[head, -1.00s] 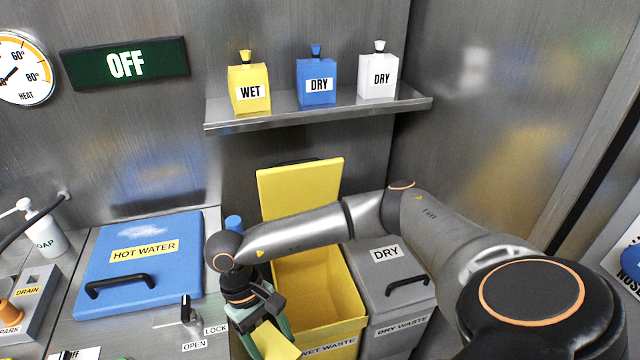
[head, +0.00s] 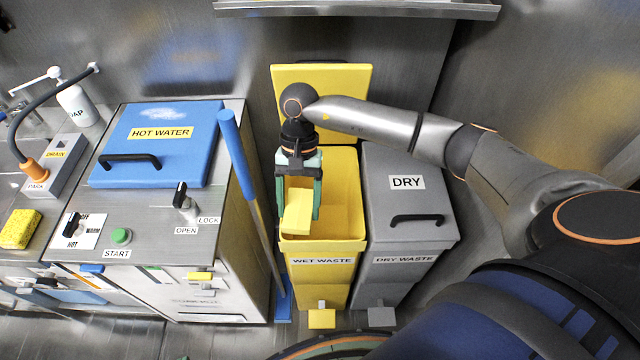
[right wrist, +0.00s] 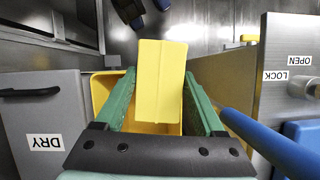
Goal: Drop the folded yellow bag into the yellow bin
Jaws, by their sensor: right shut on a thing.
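The folded yellow bag (head: 298,212) is a small yellow block held between the green fingers of my right gripper (head: 298,205). In the right wrist view the bag (right wrist: 160,80) sits between the fingertips of the gripper (right wrist: 160,95). The yellow bin (head: 347,200), labelled WET WASTE, stands with its lid (head: 352,84) raised at the back. The gripper and bag are over the left part of the bin's opening. The bin's yellow wall (right wrist: 103,95) shows behind the fingers in the right wrist view. My left gripper is not in view.
A grey DRY WASTE bin (head: 408,195) with its lid shut stands right of the yellow bin. A blue-handled pole (head: 240,155) leans close on the left, beside the steel counter with the HOT WATER lid (head: 160,160). A shelf edge (head: 360,9) is above.

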